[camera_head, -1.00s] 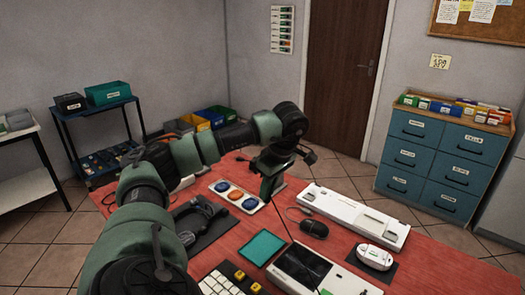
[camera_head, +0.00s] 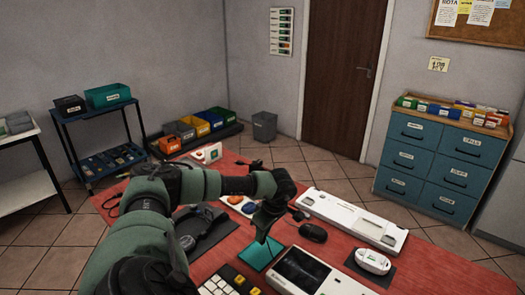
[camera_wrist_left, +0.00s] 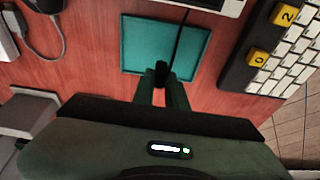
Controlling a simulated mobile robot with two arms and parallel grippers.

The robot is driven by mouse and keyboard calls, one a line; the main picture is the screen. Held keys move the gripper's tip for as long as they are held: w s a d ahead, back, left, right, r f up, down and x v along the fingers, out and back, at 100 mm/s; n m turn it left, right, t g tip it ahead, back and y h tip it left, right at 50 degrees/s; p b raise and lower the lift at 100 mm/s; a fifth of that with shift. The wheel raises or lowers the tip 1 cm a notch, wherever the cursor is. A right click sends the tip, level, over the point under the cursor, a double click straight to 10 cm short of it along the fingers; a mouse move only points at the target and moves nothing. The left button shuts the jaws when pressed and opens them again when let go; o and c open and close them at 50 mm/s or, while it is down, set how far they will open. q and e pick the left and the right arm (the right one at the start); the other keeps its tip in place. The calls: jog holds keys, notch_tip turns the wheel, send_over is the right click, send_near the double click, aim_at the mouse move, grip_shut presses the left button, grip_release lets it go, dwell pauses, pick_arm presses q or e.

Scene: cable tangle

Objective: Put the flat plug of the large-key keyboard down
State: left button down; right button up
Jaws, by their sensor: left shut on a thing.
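My left gripper (camera_head: 268,238) reaches down over a teal mat (camera_head: 251,262) on the red table. In the left wrist view the fingers (camera_wrist_left: 161,86) are shut on a small black plug (camera_wrist_left: 161,72). The plug is over the near middle part of the teal mat (camera_wrist_left: 137,45); I cannot tell whether it touches. A thin dark cable runs from it across the mat, past the mat's far edge. The large-key keyboard (camera_head: 222,286), with pale and yellow keys, is at the bottom of the head view and at right in the wrist view (camera_wrist_left: 290,55). My right gripper is not in view.
A white-framed device with a dark screen (camera_head: 298,272) lies close to the mat. A black mouse (camera_head: 313,233), a long white keyboard-like unit (camera_head: 352,220) and a white controller (camera_head: 373,261) lie to the right. A headset on a dark pad (camera_head: 203,228) lies left.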

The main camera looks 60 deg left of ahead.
aim_at(263, 244)
pick_arm(q)
notch_tip(263, 244, down, 3)
dwell(0.3)
jog(key=shift+f, duration=0.15)
jog(key=c, duration=1.4)
grip_release()
jog(key=shift+c, duration=0.2)
